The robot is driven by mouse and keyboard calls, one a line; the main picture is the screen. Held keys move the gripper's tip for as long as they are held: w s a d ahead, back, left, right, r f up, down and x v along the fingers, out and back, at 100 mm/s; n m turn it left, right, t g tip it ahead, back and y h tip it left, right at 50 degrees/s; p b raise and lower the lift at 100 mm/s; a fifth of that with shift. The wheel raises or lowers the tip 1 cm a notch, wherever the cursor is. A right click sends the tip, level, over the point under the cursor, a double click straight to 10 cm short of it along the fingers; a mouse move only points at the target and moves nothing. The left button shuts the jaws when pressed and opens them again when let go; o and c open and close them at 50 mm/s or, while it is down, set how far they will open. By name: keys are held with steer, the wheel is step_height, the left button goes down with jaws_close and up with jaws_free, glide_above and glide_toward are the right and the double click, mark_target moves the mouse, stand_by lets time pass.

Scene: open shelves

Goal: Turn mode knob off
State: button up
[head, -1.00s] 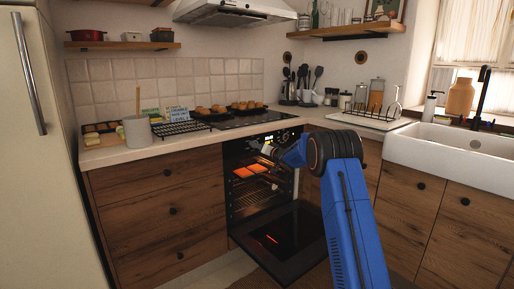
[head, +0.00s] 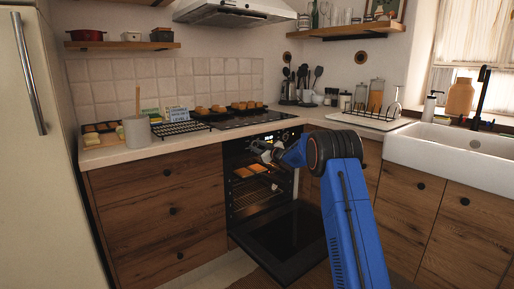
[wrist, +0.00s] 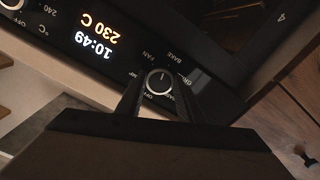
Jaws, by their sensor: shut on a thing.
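The oven (head: 232,190) stands under the counter with its door (head: 285,235) open. The mode knob (wrist: 160,82) is a small round dial with a light rim, on the black control panel, shown upside down in the wrist view. Labels around it include BAKE and FAN; others are too small or covered to read surely. My gripper (wrist: 158,92) is shut on the knob, one finger on each side. In the head view my gripper (head: 265,150) is at the upper front of the oven, and the knob is hidden there.
The oven display (wrist: 97,37) shows 10:49 and 230 C, with another dial (wrist: 12,4) beyond it. Toast-like slices (head: 250,169) lie on an oven rack. The counter (head: 150,152) runs above, and the open door juts into the floor space.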

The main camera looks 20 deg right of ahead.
steer(key=n, duration=0.4)
steer(key=shift+n, duration=0.3)
steer(key=n, duration=0.3)
steer(key=shift+n, duration=0.3)
steer(key=n, duration=0.4)
steer(key=shift+f+n, duration=0.1)
steer(key=shift+n, duration=0.2)
steer(key=n, duration=0.3)
steer(key=shift+n, duration=0.3)
steer(key=n, duration=0.4)
steer(key=shift+n, duration=0.3)
steer(key=n, duration=0.3)
steer(key=shift+n, duration=0.3)
steer(key=n, duration=0.4)
steer(key=shift+n, duration=2.2)
